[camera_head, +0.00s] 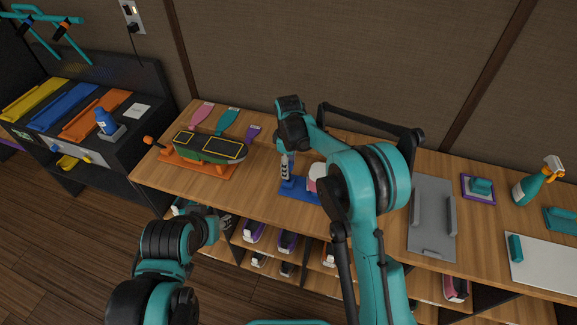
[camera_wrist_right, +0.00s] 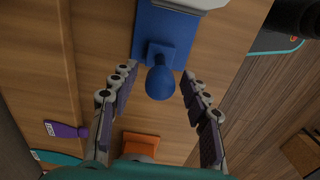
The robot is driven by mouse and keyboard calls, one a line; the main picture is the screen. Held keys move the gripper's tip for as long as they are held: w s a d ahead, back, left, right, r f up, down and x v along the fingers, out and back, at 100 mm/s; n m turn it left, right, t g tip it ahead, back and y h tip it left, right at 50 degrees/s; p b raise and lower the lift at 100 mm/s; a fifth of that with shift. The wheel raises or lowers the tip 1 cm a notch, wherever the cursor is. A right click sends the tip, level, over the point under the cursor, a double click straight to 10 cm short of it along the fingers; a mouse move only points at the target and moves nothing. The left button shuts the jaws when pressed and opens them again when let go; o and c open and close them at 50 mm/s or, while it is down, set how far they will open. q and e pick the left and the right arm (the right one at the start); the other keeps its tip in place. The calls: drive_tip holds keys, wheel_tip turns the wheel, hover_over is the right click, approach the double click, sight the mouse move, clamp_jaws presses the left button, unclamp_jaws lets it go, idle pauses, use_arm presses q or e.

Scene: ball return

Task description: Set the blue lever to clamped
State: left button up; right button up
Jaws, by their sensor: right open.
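The blue lever shows in the right wrist view as a round blue knob (camera_wrist_right: 160,83) on a short blue stem, on a blue base plate (camera_wrist_right: 180,28). In the head view the blue base plate (camera_head: 304,195) lies on the wooden counter, and the knob is mostly hidden by my gripper. My right gripper (camera_head: 287,177) points down over it, open. In the right wrist view the fingers (camera_wrist_right: 155,76) stand on either side of the knob with gaps. My left gripper (camera_head: 226,222) is low, by the counter's front edge; its fingers are too small to read.
A grey tray (camera_head: 433,240) is to the right.

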drive_tip(key=shift+c, duration=0.4)
clamp_jaws()
drive_tip(key=shift+a, duration=0.15)
drive_tip(key=shift+w+a+f+g+h, duration=0.25)
drive_tip(key=shift+w+a+g+h, duration=0.1)
drive_tip(key=shift+a+h, duration=0.6)
drive_tip(key=shift+w+a+f+g+h, duration=0.3)
drive_tip(key=shift+a+h, duration=0.35)
drive_tip(key=shift+h, duration=0.6)
drive_tip(key=shift+w+a+f+g+h, duration=0.25)
drive_tip(key=shift+a+g+h, duration=0.2)
drive_tip(key=shift+a+h, duration=0.5)
drive_tip(key=shift+d+h, duration=0.1)
drive_tip(key=shift+h, duration=0.15)
